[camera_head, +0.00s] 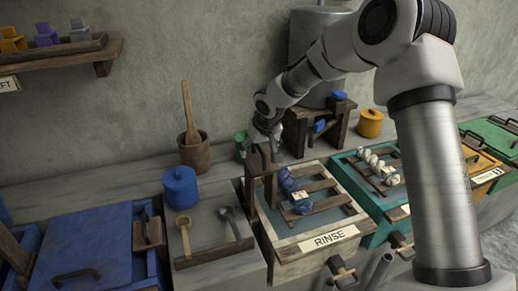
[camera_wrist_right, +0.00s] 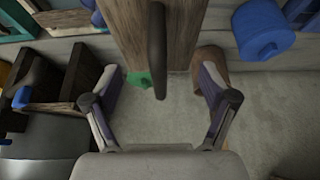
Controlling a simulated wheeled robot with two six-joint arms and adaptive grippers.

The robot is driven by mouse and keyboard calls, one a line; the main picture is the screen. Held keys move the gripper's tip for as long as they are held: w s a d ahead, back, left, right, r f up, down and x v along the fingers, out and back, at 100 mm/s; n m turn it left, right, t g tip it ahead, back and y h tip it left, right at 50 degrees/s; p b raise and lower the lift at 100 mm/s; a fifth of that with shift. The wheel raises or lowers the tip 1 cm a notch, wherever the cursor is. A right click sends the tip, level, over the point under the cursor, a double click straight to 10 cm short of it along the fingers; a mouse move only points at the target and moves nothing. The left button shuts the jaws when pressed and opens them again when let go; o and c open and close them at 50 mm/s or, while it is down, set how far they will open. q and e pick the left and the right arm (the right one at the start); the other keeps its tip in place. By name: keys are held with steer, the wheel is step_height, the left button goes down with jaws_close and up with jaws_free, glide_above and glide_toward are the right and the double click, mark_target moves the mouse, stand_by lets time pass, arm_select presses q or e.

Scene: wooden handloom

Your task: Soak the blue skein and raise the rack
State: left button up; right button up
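A blue-purple twisted skein (camera_head: 287,181) with a small pale tag lies across the slatted rack (camera_head: 328,204) of the vat labelled RINSE (camera_head: 288,247). My right gripper (camera_head: 264,146) is at the wooden post (camera_head: 249,188) at the back left of that vat. In the right wrist view my right gripper (camera_wrist_right: 158,80) is open, its fingers apart on either side of a dark upright handle (camera_wrist_right: 157,50) in front of the wooden post. No finger visibly touches the handle. My left gripper is not in view.
A blue vat with a shut lid (camera_head: 90,255) stands left, a teal vat with a white skein (camera_head: 378,165) right. Between the blue and RINSE vats are a blue pot (camera_head: 181,187) and ladles (camera_head: 184,236). A wooden stand (camera_head: 301,130) is behind my gripper.

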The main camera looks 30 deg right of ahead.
jaws_close()
step_height(320, 180, down, 18)
steer(key=b, duration=1.6)
steer(key=shift+f, duration=0.15)
steer(key=shift+s+f, duration=0.1)
steer(key=shift+s, duration=0.05)
stand_by(2.9)
